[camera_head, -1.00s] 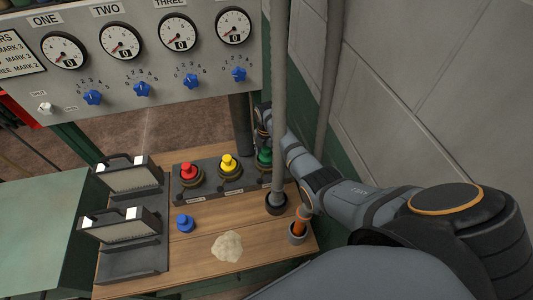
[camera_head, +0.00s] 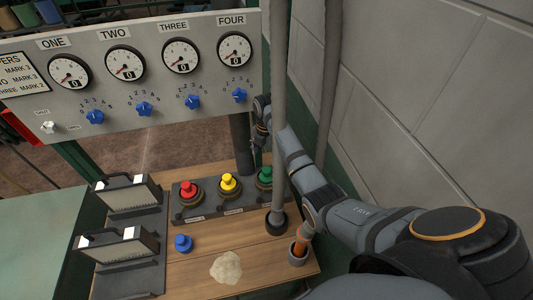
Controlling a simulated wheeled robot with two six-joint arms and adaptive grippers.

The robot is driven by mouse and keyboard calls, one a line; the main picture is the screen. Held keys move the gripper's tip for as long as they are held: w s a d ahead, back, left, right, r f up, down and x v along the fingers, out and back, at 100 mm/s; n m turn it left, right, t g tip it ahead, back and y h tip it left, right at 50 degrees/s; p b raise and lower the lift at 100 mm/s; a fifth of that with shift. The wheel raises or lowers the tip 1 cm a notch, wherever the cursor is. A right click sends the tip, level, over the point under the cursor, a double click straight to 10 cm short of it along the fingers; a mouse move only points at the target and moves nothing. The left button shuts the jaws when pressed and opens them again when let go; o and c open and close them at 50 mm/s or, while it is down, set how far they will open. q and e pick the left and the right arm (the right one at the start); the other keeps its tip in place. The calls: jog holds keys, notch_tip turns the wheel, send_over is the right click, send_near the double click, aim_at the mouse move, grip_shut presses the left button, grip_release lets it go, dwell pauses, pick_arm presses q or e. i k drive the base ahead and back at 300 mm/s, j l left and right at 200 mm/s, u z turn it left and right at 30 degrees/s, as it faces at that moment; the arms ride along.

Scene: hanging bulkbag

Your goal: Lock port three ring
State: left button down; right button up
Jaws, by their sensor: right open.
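A dark block (camera_head: 214,214) on the wooden table holds three ports in a row. A red plug (camera_head: 188,188) stands in the left one, a yellow plug (camera_head: 229,183) in the middle one and a green plug (camera_head: 265,174) in the right one. Dark rings surround the plug bases; whether any is locked I cannot tell. My left gripper is out of view.
The vertical grey pole (camera_head: 279,120) stands in front of my right arm. A blue plug (camera_head: 183,243) and a pale lump (camera_head: 226,268) lie on the table (camera_head: 190,272). Two racks (camera_head: 127,194) stand left. A gauge panel (camera_head: 150,90) is behind; a wall (camera_head: 420,90) is right.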

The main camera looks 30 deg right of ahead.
aim_at(259, 200)
jog(key=k+j, duration=0.5)
jog(key=k, duration=0.15)
jog(key=k+j, duration=0.45)
jog(key=k, duration=0.25)
